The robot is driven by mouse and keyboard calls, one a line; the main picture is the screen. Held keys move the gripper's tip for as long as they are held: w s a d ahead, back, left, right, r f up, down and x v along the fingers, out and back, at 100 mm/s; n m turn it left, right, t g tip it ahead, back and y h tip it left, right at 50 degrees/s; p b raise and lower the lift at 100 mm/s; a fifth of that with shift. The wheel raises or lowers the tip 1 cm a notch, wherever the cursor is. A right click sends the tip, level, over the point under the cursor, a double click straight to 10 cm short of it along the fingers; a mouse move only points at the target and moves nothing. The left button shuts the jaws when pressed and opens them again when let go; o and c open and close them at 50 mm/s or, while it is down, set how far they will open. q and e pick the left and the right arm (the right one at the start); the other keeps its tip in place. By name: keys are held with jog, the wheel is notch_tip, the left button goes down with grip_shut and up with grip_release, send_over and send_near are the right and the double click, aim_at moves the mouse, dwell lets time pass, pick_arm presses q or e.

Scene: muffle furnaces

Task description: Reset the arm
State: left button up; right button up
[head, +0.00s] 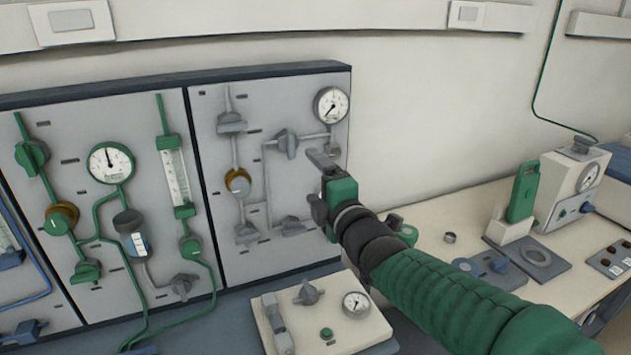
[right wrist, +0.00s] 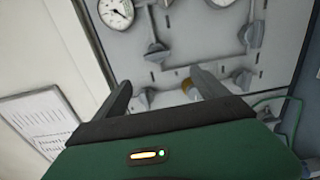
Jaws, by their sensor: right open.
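My right arm (head: 440,285), with a green sleeve and black joints, reaches in from the lower right in the head view. Its gripper (head: 318,180) is in front of the right part of the grey valve panel (head: 215,240). In the right wrist view the gripper's two dark fingers (right wrist: 162,97) stand apart with nothing between them but the panel behind. Grey valve knobs and a round gauge (head: 331,105) are close by on the panel. I cannot tell whether the fingers touch any knob. My left gripper is not in view.
A low box with a gauge and knobs (head: 335,335) stands below the gripper. On the bench to the right are a green-handled item (head: 523,192), a cream gauge unit (head: 570,183) and a blue plate (head: 493,268). Paper sheets (right wrist: 40,122) hang on the wall.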

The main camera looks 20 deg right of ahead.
dwell(0.4)
jog(key=s+f+m+g+p, duration=0.45)
jog(key=s+f+m, duration=0.2)
jog(key=f, duration=0.45)
jog(key=s+f+m+g+p, duration=0.4)
jog(key=s+f+m+g, duration=0.25)
jog(key=f, duration=0.45)
jog(key=s+a+f+m+g+p, duration=0.1)
jog(key=s+f+m+g, duration=0.3)
jog(key=s, duration=0.8)
notch_tip(320, 180, down, 2)
jog(key=shift+s+a+f+m+h, duration=0.1)
jog(key=shift+s+a+m+h, duration=0.2)
jog(key=shift+a+m, duration=0.4)
jog(key=shift+w+d, duration=0.1)
jog(key=shift+d, duration=0.05)
